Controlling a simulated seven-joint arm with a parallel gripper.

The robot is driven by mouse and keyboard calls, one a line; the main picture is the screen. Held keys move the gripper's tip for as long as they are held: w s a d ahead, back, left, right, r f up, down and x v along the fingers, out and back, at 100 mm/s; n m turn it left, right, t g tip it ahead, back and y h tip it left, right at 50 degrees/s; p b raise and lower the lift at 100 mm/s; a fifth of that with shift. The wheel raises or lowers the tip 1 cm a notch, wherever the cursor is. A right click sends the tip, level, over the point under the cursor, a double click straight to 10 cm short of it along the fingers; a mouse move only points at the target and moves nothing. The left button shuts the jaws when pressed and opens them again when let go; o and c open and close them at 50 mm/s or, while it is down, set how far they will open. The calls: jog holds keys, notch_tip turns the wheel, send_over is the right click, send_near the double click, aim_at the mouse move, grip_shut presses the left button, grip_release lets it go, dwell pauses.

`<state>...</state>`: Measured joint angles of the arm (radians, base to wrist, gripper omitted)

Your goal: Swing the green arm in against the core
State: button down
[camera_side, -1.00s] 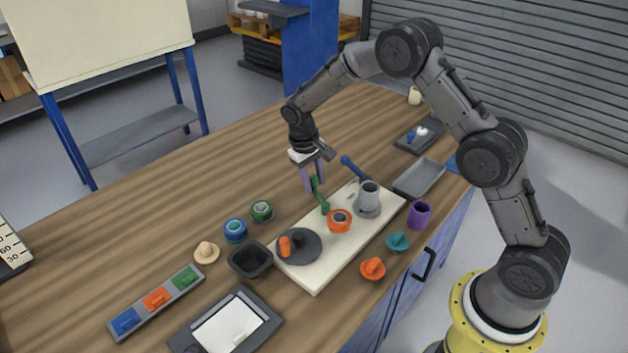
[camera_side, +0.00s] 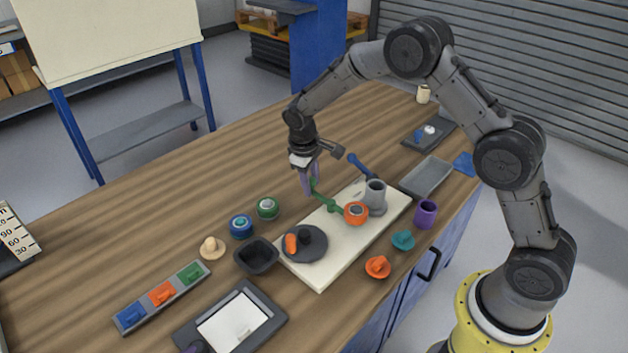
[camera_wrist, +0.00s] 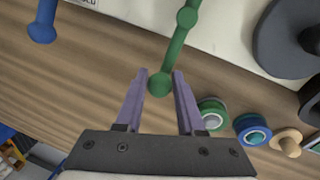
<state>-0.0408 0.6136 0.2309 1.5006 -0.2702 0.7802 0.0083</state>
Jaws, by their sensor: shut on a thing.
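The green arm (camera_side: 324,197) lies over the cream board (camera_side: 338,250), its outer end away from the robot. An orange roller (camera_side: 356,212) is at its inner end, beside the grey core (camera_side: 375,194). Roller and core look very close in the side view; I cannot tell whether they touch. My gripper (camera_side: 309,190) has its purple fingers shut on the outer knob of the green arm. In the wrist view the green knob (camera_wrist: 160,84) sits between the fingers (camera_wrist: 160,74); the core is out of that view.
A blue arm (camera_side: 361,166) stands behind the core. A dark disc (camera_side: 318,253) with an orange piece lies at the board's left. Green (camera_side: 267,208) and blue (camera_side: 240,226) rollers sit left of the board. Open table lies behind my gripper.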

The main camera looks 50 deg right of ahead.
jog(key=shift+s+a+r+n+t, duration=0.1)
jog(key=shift+a+n+t, duration=0.1)
jog(key=shift+a+n, duration=0.6)
jog(key=shift+a+n+t, duration=0.2)
jog(key=shift+a+n, duration=0.1)
jog(key=shift+n, duration=0.9)
jog(key=shift+a, duration=0.15)
jog(key=c, duration=0.5)
grip_release()
jog(key=shift+s, duration=0.1)
jog(key=shift+c, duration=0.2)
jog(key=v, duration=1.3)
jog(key=shift+r, duration=0.4)
